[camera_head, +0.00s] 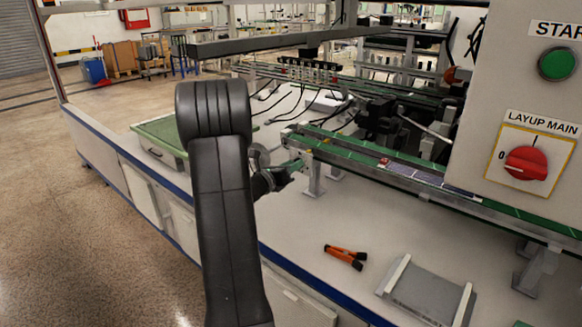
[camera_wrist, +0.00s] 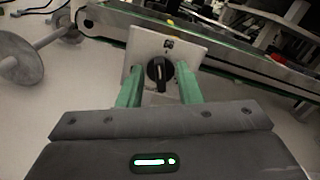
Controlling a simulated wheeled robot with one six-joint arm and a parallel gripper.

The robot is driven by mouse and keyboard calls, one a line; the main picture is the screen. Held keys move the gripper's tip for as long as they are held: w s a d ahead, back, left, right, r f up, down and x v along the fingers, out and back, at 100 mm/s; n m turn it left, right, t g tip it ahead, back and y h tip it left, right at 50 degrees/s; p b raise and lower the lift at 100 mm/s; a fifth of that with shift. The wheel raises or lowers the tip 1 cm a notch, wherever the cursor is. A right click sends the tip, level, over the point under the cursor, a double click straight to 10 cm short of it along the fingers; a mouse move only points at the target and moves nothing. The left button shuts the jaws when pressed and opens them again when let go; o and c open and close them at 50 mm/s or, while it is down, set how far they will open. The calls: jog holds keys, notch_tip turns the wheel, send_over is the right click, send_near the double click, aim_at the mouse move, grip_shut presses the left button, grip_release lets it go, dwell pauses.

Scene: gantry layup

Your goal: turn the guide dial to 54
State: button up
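The guide dial (camera_wrist: 159,74) is a black knob with a pale pointer line, on a light square plate (camera_wrist: 190,48) in the wrist view. The pointer line looks near upright; the scale marks and number are too small to read. My gripper (camera_wrist: 160,84) is open, with one green finger on each side of the dial. A gap shows between each finger and the knob, and nothing is held. In the head view my gripper (camera_head: 296,165) is at the near end of the green rail; the dial cannot be made out there.
A conveyor rail (camera_head: 430,182) with green strips runs above the white bench. Orange-and-black pliers (camera_head: 345,256) and a grey tray (camera_head: 428,292) lie on the bench. A panel with a red LAYUP MAIN switch (camera_head: 526,163) and a green button (camera_head: 558,64) stands right. A grey spool (camera_wrist: 18,62) is left.

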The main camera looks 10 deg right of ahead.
jog(key=shift+c, duration=0.4)
grip_shut()
jog(key=shift+n, duration=0.3)
jog(key=shift+w+a+f+n+p, duration=0.1)
jog(key=shift+n+p, duration=0.35)
jog(key=shift+n, duration=2.4)
jog(key=shift+f+n+p, duration=0.15)
jog(key=shift+n+p, duration=0.25)
jog(key=shift+n, duration=2.4)
jog(key=shift+w+a+f+n+p, duration=0.1)
jog(key=shift+n+p, duration=0.35)
jog(key=shift+n, duration=2.4)
